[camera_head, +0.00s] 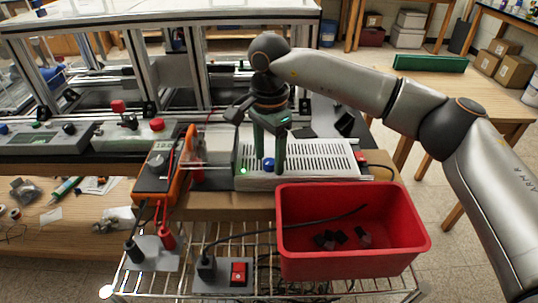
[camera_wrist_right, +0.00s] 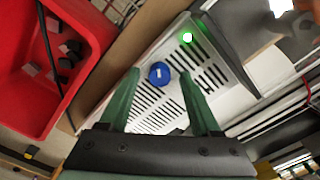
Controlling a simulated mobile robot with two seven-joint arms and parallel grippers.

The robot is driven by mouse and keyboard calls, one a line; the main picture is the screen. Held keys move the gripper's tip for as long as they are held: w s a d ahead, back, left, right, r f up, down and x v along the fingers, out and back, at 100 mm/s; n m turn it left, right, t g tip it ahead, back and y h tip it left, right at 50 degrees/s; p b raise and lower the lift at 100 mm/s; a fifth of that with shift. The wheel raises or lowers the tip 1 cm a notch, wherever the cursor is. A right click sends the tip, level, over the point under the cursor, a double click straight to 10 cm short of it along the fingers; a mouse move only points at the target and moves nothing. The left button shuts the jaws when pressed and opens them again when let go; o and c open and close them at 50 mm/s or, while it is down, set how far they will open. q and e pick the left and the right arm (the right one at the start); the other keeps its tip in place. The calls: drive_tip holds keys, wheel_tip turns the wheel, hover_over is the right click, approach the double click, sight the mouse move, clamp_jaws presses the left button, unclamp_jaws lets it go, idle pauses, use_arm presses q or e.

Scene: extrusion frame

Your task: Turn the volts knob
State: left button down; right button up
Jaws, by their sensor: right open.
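The blue round knob (camera_head: 268,165) with a white mark sits on the front of a pale slotted box (camera_head: 315,158). No lettering is readable on it, so I cannot confirm that it is the volts knob. My right gripper (camera_head: 268,171) reaches down over the box's front with green fingers. It is open. In the right wrist view the knob (camera_wrist_right: 160,73) shows between the two fingertips (camera_wrist_right: 160,78), with a visible gap on each side. I cannot tell how far the tips are from the box's face. My left gripper is not in view.
A red bin (camera_head: 350,260) with dark pieces stands right in front of the box. An orange multimeter (camera_head: 160,172) with leads stands to the left. A green light (camera_wrist_right: 187,37) glows near the knob. A red switch (camera_head: 238,273) is on the wire shelf below.

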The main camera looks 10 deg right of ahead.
sight(269, 161)
wheel_tip(269, 161, up, 12)
drive_tip(key=shift+r, duration=0.15)
idle(0.5)
